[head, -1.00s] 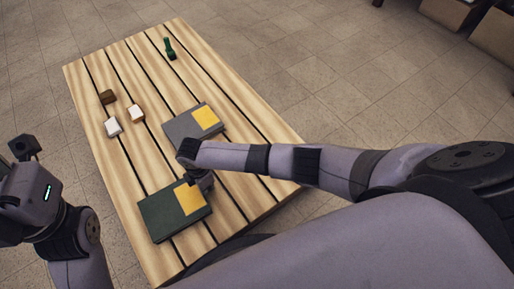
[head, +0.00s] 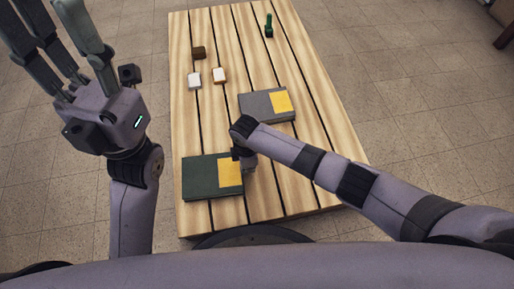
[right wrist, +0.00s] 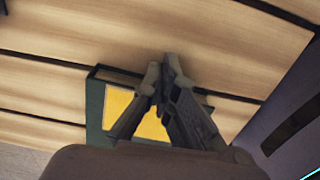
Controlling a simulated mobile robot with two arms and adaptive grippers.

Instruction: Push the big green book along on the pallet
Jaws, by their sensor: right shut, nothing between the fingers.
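The big green book (head: 202,178) lies flat near the close end of the slatted wooden pallet (head: 285,205), close to its left edge. It has a yellow patch on its right part. My right gripper (head: 248,166) is low at the book's right side; the arm partly hides it, and I cannot tell whether it touches. In the right wrist view its fingers (right wrist: 163,72) are shut and empty, in front of the green book's yellow patch (right wrist: 117,103). My left gripper (head: 60,45) is raised at the upper left, off the pallet, its fingers spread open.
A grey book (head: 257,106) with a yellow patch lies farther along the pallet. Tiled floor surrounds the pallet.

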